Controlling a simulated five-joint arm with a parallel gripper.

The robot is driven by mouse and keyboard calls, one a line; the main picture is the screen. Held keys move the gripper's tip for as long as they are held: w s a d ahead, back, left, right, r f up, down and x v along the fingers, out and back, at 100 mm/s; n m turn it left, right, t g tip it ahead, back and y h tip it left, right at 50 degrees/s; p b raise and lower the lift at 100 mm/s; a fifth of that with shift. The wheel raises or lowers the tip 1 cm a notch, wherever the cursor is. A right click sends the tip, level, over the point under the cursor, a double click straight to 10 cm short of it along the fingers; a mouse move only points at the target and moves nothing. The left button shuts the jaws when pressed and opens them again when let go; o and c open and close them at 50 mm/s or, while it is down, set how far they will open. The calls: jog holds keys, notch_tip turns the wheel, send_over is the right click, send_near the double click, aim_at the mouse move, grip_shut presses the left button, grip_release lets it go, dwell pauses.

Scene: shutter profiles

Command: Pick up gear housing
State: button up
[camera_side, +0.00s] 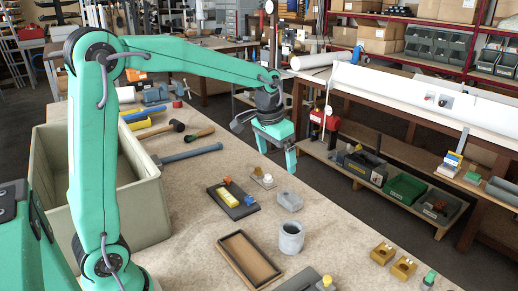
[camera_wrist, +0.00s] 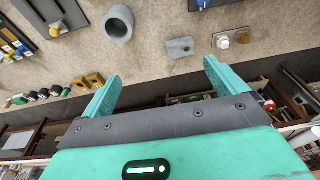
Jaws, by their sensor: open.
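My gripper (camera_side: 277,160) is open and empty, raised above the far right part of the bench in the side view. Its two jaws also show apart in the wrist view (camera_wrist: 161,72). A grey hollow cylinder (camera_side: 290,237) stands upright on the bench, nearer the side camera than the gripper; it also shows at the top of the wrist view (camera_wrist: 117,24). A small light-grey block (camera_side: 289,201) lies behind it, and shows beyond the jaws in the wrist view (camera_wrist: 181,47). I cannot tell for certain which of these is the gear housing. Nothing touches the jaws.
A dark plate with a yellow part (camera_side: 233,200) lies left of the block. A shallow brown tray (camera_side: 249,259) is at the front. Two brass blocks (camera_side: 393,261) lie at right. A large beige bin (camera_side: 150,205) and several tools fill the left. The bench's right edge is close.

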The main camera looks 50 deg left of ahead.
jog(key=w+a+f+g, duration=0.1)
jog(key=w+a+f, duration=0.1)
jog(key=w+f, duration=0.4)
jog(key=g, duration=0.1)
send_over(290, 196)
jog(key=f, duration=0.8)
jog(key=shift+d+f, duration=0.2)
jog(key=shift+a+f, duration=0.15)
jog(key=shift+f, duration=3.75)
jog(key=c, duration=1.3)
jog(key=shift+c, duration=0.2)
jog(key=shift+r, duration=0.15)
